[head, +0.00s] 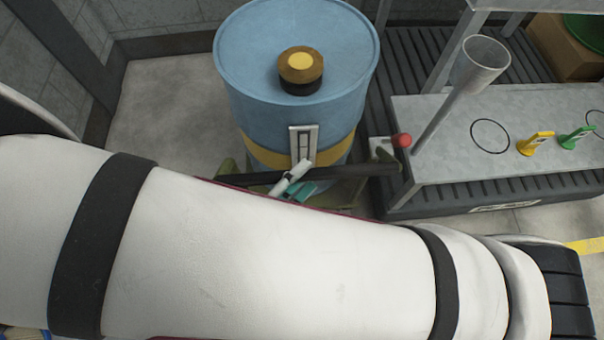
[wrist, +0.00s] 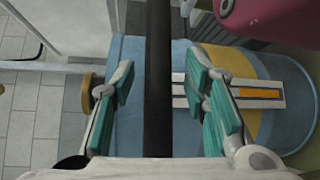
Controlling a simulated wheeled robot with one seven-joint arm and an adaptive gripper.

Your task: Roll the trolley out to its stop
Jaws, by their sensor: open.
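The trolley has a dark push bar (head: 345,172) running across the front of a blue drum (head: 298,100) with a yellow band. A little of its olive frame (head: 345,196) shows below. My arm hides most of its lower part and its wheels. My gripper (head: 293,182), with teal pads, is at the bar in the head view. In the wrist view, my gripper (wrist: 165,98) is open, one finger on each side of the bar (wrist: 158,60). Gaps show between the bar and both pads. The drum (wrist: 285,80) lies behind the fingers there. I cannot make out the stop.
A grey bench (head: 450,165) stands right of the drum, with a tilted metal cup (head: 482,62) on a post and yellow (head: 535,143) and green (head: 577,137) tags. A red knob (head: 402,140) sits by its left edge. Bare floor (head: 165,105) shows left of the drum.

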